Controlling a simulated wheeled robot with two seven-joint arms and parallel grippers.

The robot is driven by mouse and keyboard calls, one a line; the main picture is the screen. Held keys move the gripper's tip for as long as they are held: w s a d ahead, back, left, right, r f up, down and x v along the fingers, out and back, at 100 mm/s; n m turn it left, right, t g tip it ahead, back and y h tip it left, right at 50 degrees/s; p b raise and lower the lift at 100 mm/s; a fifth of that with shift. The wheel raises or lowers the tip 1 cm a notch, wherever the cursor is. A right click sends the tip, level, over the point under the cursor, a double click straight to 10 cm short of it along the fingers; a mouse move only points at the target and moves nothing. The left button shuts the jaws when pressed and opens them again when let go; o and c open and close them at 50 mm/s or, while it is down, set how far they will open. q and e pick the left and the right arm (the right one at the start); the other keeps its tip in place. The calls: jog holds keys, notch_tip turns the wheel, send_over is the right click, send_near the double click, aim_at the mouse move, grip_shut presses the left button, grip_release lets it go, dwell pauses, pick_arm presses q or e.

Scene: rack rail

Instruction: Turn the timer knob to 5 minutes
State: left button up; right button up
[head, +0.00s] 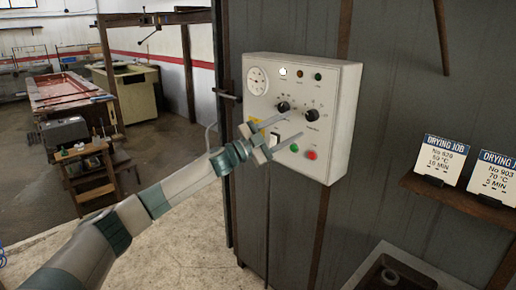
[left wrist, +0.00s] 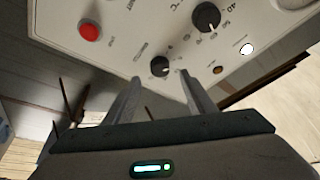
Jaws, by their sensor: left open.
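A pale control box (head: 345,120) on the dark wall carries two black knobs. The timer knob (head: 310,114) is the right one in the head view; it also shows in the left wrist view (left wrist: 159,66), with a small white mark whose setting I cannot read. The temperature knob (head: 283,106) is to its left and shows larger in the left wrist view (left wrist: 206,16). My left gripper (head: 293,116) is open and empty in front of the box. In the left wrist view its fingertips (left wrist: 160,77) lie either side of the timer knob's line, seemingly short of it.
The box also has a dial gauge (head: 257,80), several lamps, a green button (head: 294,147) and a red button (head: 311,155). Two "Drying job" cards (head: 445,158) (head: 494,178) stand on a wooden shelf (head: 420,186) to the right. A sink (head: 365,278) is below.

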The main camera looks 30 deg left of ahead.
pick_arm(q)
jog(key=b+v, duration=0.4)
jog(key=v, duration=0.7)
jog(key=shift+a+f, duration=0.15)
jog(key=shift+f, duration=0.05)
